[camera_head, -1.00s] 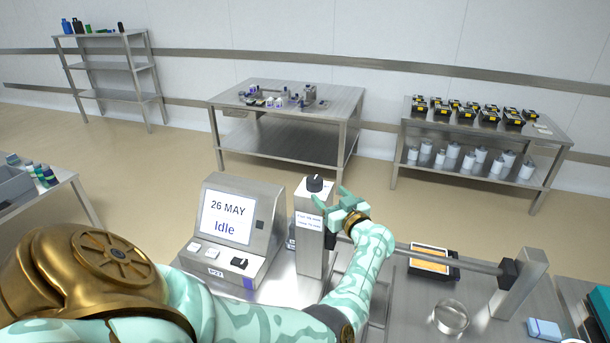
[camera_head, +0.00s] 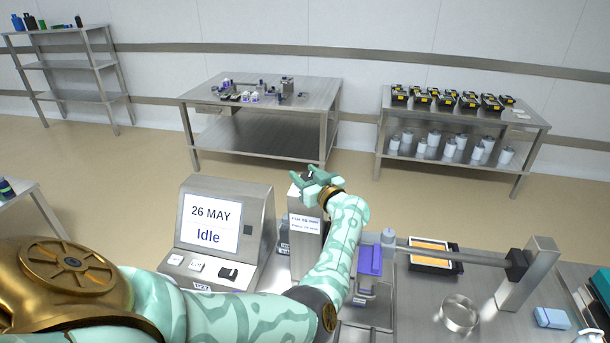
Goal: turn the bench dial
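The bench dial (camera_head: 307,176) is a black knob on top of a square steel post (camera_head: 305,243) that carries a printed label. In the head view, my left gripper (camera_head: 304,174) is at the top of the post, with its green fingers spread around the dial. The fingers hide much of the dial, and I cannot tell whether they touch it. The sealer console (camera_head: 223,228) stands left of the post, its screen reading "26 MAY" and "Idle".
A black switch (camera_head: 228,272) sits on the console front. Floor is open behind the bench.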

